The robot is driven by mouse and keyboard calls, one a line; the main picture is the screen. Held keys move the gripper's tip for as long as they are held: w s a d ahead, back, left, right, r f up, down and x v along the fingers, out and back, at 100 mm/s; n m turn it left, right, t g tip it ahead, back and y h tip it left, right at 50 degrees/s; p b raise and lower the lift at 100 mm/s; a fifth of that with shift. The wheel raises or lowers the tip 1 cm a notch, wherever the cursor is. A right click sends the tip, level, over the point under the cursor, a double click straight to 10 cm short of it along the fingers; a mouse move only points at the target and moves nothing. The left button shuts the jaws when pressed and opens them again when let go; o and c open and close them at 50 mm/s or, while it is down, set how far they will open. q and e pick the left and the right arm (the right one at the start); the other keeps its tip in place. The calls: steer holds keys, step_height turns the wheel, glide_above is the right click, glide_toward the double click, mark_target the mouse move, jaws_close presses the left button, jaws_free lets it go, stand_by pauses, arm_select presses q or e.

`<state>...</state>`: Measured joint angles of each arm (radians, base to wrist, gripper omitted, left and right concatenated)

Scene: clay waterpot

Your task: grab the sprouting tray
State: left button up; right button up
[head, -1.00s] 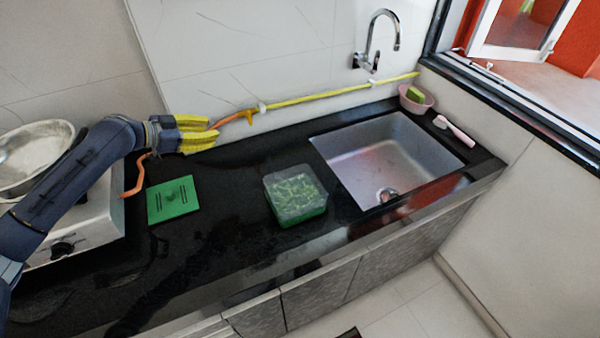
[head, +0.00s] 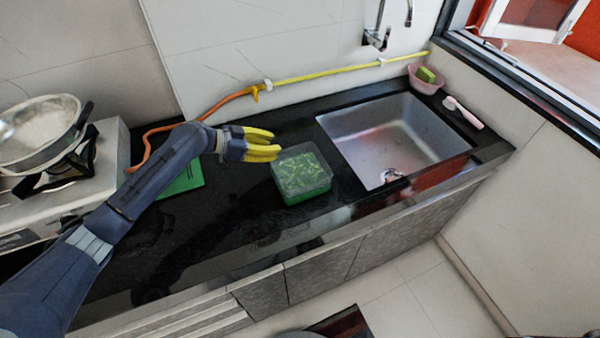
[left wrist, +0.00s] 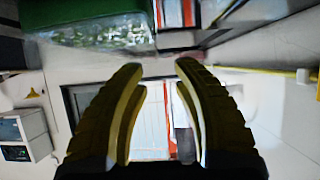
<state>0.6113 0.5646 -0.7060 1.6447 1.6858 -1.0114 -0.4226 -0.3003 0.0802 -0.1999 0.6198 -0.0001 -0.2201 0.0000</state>
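The sprouting tray (head: 302,173) is a green box with a clear upper part and green sprouts inside. It sits on the black counter left of the sink. My left gripper (head: 276,148) has yellow fingers and is just left of the tray's back left corner, pointing right. In the left wrist view the two fingers (left wrist: 160,70) stand apart with nothing between them, and the tray (left wrist: 98,25) shows at the upper left. I cannot tell from the head view whether a finger touches the tray. My right gripper is not in view.
A green lid-like sheet (head: 183,180) lies behind my left arm. A stove (head: 60,175) with a metal pan (head: 38,130) is at the left. The sink (head: 395,140) lies to the right. A yellow and orange hose (head: 320,75) runs along the wall.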

mark_target(290, 148)
arm_select(q)
steer(key=shift+x, duration=3.6)
steer(key=shift+o, duration=0.3)
steer(key=shift+s, duration=0.2)
jaws_close()
